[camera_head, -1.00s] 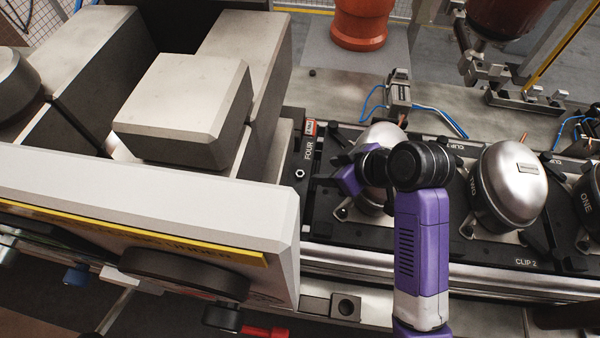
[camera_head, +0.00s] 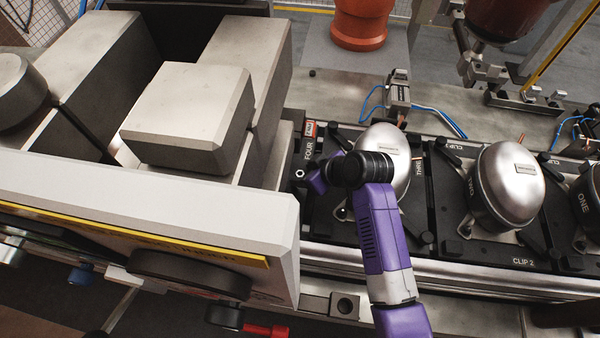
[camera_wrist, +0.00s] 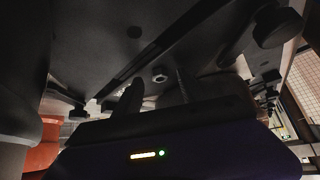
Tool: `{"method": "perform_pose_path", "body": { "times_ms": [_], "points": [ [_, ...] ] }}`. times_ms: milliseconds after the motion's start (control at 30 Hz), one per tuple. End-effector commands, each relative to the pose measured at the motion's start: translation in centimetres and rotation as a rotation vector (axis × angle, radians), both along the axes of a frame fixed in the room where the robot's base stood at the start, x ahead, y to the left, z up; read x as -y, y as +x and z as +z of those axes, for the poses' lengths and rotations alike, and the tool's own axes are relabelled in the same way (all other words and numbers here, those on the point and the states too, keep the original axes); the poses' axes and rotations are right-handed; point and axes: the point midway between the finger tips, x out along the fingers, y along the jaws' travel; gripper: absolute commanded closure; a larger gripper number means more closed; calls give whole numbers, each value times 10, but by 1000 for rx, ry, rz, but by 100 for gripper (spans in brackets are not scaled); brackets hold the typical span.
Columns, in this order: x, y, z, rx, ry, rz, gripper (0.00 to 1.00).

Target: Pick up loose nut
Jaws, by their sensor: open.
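The loose nut (camera_head: 299,173) is a small light metal ring on the dark pallet strip below the word FOUR in the head view. It also shows in the wrist view (camera_wrist: 160,78), near the middle, just beyond my fingertips. My gripper (camera_wrist: 157,88) shows two dark fingers with a gap between them, open and empty. The nut lines up roughly with that gap, apart from the fingers. In the head view my purple hand is just right of the nut, and its fingertips cannot be made out.
A silver compressor (camera_head: 395,150) sits right behind my wrist, and another compressor (camera_head: 508,185) stands further right. A large grey machine block (camera_head: 187,115) rises close on the left of the nut. A blue cable (camera_head: 440,118) lies behind the pallets.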

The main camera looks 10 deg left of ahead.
Motion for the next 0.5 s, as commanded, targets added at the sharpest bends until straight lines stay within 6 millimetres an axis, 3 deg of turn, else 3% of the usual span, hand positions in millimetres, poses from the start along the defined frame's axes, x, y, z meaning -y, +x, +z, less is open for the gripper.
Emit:
{"method": "perform_pose_path", "body": {
  "times_ms": [300,500],
  "points": [
    [-2,2,-4,1,0,-1,52],
    [-2,2,-4,1,0,-1,91]
  ]
}}
